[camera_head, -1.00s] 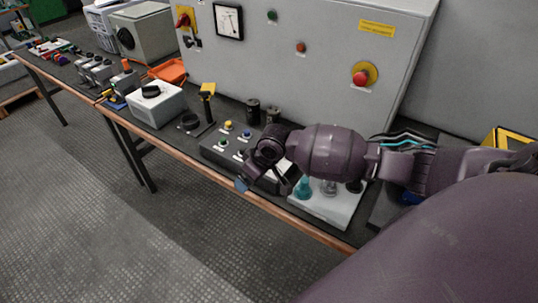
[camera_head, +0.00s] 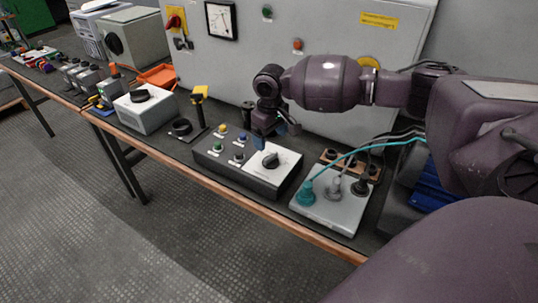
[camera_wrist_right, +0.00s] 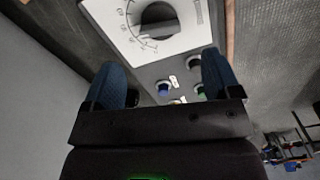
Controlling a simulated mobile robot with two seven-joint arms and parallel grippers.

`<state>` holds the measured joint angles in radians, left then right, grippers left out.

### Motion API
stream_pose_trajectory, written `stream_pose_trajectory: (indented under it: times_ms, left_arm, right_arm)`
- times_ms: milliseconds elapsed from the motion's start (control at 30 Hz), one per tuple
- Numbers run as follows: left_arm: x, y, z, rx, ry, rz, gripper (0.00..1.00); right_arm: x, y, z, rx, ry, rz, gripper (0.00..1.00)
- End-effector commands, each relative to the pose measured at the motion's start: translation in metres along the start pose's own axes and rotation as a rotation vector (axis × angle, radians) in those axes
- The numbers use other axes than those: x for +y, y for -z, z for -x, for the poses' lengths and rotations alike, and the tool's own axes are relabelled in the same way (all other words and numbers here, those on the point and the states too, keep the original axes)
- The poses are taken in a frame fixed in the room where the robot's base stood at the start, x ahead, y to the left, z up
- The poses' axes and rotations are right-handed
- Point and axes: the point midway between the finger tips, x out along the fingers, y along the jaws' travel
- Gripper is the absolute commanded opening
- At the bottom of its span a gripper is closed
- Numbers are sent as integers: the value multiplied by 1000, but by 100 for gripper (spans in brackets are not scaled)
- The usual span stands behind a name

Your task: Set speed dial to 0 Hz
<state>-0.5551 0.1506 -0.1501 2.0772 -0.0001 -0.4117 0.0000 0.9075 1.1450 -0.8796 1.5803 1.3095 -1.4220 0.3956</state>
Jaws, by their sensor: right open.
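The speed dial (camera_head: 270,160) is a black knob on a white scale plate, at the right end of a dark control box (camera_head: 235,174) on the bench. In the right wrist view the knob (camera_wrist_right: 158,20) and part of its numbered scale (camera_wrist_right: 128,22) show at the top; the exact setting cannot be read. My right gripper (camera_head: 275,135) is above and just behind the dial, beside the box's buttons. In the wrist view its blue-tipped fingers (camera_wrist_right: 162,68) are spread and empty, with the knob beyond them, apart from it. My left gripper is not in view.
Several coloured push buttons (camera_head: 241,138) sit left of the dial. A grey socket box (camera_head: 328,210) with plugs and a teal cable stands to the right. A tall grey cabinet (camera_head: 300,70) closes off the back. A yellow-topped black lever (camera_head: 199,95) stands at the left.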

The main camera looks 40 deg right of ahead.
Motion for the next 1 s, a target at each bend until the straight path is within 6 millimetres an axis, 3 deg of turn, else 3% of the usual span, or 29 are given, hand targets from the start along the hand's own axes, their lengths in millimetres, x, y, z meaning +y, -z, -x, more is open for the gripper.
stream_pose_trajectory:
  times_ms: [100, 400, 867, 1000]
  left_arm:
    - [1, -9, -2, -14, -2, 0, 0]
    - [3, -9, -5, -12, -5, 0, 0]
    - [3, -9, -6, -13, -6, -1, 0]
    - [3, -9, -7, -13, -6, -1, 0]
  right_arm:
    - [0, -1, -27, -7, 1, 0, 83]
    - [0, 0, -65, -4, 1, 0, 83]
    - [0, 0, -72, 1, 0, 1, 83]
    - [0, 0, -72, 1, 0, 1, 62]
